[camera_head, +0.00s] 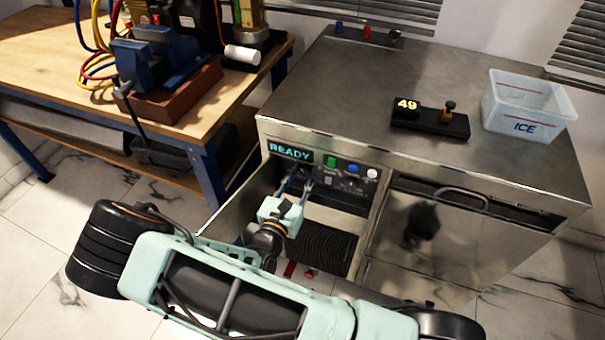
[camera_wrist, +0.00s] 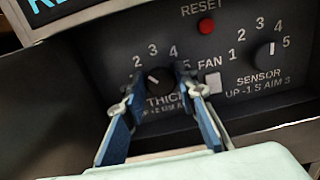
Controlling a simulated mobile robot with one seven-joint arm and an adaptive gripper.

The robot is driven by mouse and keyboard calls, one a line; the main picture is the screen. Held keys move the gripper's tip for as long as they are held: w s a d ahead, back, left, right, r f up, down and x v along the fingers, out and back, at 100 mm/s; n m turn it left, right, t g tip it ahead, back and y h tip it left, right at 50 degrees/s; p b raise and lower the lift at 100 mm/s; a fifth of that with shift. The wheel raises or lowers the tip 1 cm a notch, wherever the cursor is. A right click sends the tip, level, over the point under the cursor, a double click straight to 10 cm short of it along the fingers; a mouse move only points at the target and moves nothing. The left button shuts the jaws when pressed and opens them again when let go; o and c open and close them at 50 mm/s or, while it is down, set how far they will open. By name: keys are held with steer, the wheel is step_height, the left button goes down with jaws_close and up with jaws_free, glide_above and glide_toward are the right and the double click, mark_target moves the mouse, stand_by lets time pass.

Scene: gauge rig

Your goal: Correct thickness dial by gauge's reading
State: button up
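The thickness dial (camera_wrist: 160,76) is a dark round knob on a black panel in the wrist view, with numbers around it. Its white mark sits on the upper left, seemingly toward 2; the 1 is hidden. My gripper (camera_wrist: 160,88) is open, its blue fingers on either side of the dial. I cannot tell whether they touch it. In the head view my gripper (camera_head: 297,182) reaches into the open bay below the READY display (camera_head: 290,152). The gauge (camera_head: 430,117), a black block showing 49 in yellow, lies on the steel top with a brass plunger at its right.
The sensor dial (camera_wrist: 271,50) is right of the thickness dial, with a white fan switch (camera_wrist: 213,82) between and a red reset button (camera_wrist: 206,26) above. An ice bin (camera_head: 527,105) stands on the steel top (camera_head: 345,85). A wooden bench (camera_head: 55,55) with a vise is at left.

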steer(key=c, duration=0.3)
steer(key=shift+m, duration=0.3)
steer(key=m+p, duration=0.1)
steer(key=m, duration=0.2)
steer(key=shift+d+f+m+p, duration=0.1)
steer(key=shift+m+p, duration=0.2)
steer(key=shift+m, duration=1.7)
steer(key=o, duration=1.2)
steer(key=shift+c, duration=0.2)
steer(key=shift+s, duration=0.1)
